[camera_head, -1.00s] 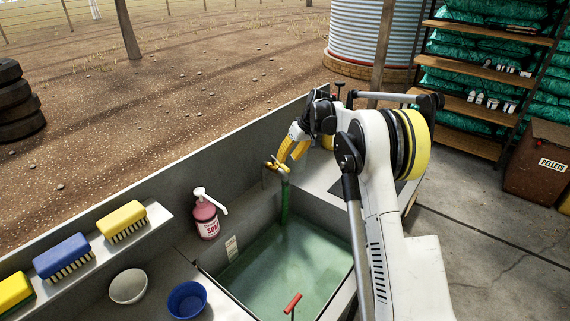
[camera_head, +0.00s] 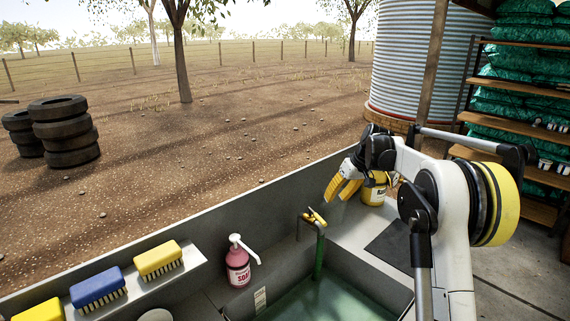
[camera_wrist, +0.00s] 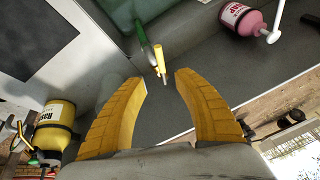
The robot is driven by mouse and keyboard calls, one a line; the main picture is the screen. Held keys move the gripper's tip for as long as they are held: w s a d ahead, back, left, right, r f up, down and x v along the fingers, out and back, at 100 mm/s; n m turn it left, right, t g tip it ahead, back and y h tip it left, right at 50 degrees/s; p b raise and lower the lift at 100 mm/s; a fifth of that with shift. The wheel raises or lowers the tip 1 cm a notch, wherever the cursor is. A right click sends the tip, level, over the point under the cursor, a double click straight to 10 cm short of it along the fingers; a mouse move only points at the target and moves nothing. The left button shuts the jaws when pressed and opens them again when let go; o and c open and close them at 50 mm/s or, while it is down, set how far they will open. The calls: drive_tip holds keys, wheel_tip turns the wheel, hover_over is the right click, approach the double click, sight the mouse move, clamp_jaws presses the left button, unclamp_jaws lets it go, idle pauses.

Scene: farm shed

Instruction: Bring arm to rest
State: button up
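My gripper (camera_head: 343,190) has yellow fingers and hangs in the air above the back of the sink unit. In the wrist view my gripper (camera_wrist: 161,80) has its two fingers spread apart with nothing between them. The brass tap (camera_head: 313,215) with its green pipe stands below and left of the fingers in the head view. In the wrist view the tap's yellow handle (camera_wrist: 159,58) shows beyond the fingertips, apart from them. My white arm reaches in from the right side of the head view.
A pink soap bottle (camera_head: 238,265) stands left of the sink basin (camera_head: 325,300), which holds greenish water. Brushes, including a blue one (camera_head: 98,288), sit on the left ledge. A yellow bottle (camera_head: 374,190) stands behind my gripper. Shelves (camera_head: 515,130) with green bags stand at right.

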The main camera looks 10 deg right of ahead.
drive_tip(key=s+a+r+m+h+b, duration=0.1)
drive_tip(key=s+a+r+b, duration=0.15)
drive_tip(key=s, duration=0.45)
drive_tip(key=s+a+r+t+b, duration=0.1)
drive_tip(key=s+a, duration=0.3)
drive_tip(key=s, duration=0.3)
drive_tip(key=s+a+r+m+h+b, duration=0.1)
drive_tip(key=s+a+r+b, duration=0.15)
drive_tip(key=s, duration=0.55)
drive_tip(key=s+a+f+t+b, duration=0.1)
drive_tip(key=s+f+b, duration=0.1)
drive_tip(key=s+f, duration=0.4)
drive_tip(key=s+a+f+t+h+b, duration=0.1)
drive_tip(key=s+f, duration=0.6)
drive_tip(key=s, duration=0.8)
drive_tip(key=shift+a+m+b, duration=0.4)
drive_tip(key=shift+a+b, duration=0.05)
drive_tip(key=shift+b, duration=0.2)
